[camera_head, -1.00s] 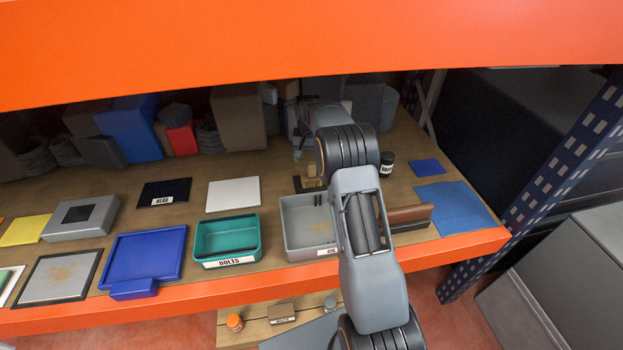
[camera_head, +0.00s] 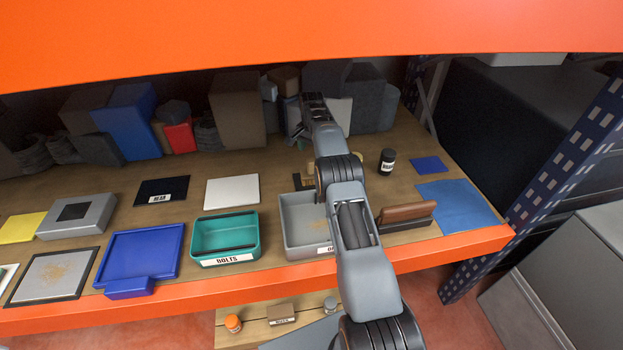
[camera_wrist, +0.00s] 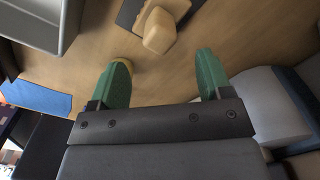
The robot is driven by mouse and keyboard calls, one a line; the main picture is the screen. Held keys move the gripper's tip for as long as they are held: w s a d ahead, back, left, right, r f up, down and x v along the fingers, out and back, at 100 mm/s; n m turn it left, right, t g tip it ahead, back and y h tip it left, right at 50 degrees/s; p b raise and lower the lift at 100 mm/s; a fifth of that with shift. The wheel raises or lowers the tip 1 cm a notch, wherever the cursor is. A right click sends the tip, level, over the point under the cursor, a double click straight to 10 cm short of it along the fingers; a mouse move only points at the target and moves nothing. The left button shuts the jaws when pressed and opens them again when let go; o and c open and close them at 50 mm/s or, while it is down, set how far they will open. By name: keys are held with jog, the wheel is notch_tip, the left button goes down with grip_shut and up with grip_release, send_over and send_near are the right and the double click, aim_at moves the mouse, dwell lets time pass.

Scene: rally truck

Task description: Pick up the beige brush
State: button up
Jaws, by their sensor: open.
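The beige brush, as far as I can tell, is the rounded beige piece (camera_wrist: 160,32) at the top middle of the wrist view. Part of it lies over a dark flat base, and the picture's top edge cuts it off. In the head view only a sliver of beige (camera_head: 310,181) shows, as my arm covers the rest. My gripper (camera_wrist: 163,64) is open and empty in the wrist view, with two green fingers spread apart. The beige piece lies beyond the fingertips, roughly in line with the gap between them and clear of both.
A grey bin (camera_head: 300,232) and a teal bolts bin (camera_head: 226,238) stand near the shelf front. A brown-topped block (camera_head: 407,213), a black jar (camera_head: 387,161) and a blue cloth (camera_head: 455,206) lie to the right. Grey containers (camera_head: 370,100) crowd the back. An orange beam (camera_head: 300,45) hangs above.

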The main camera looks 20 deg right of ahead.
aim_at(311, 160)
jog(key=shift+s+a+f+p, duration=0.1)
jog(key=shift+f+p, duration=0.3)
jog(key=shift+f, duration=3.7)
jog(key=shift+r, duration=0.1)
grip_shut()
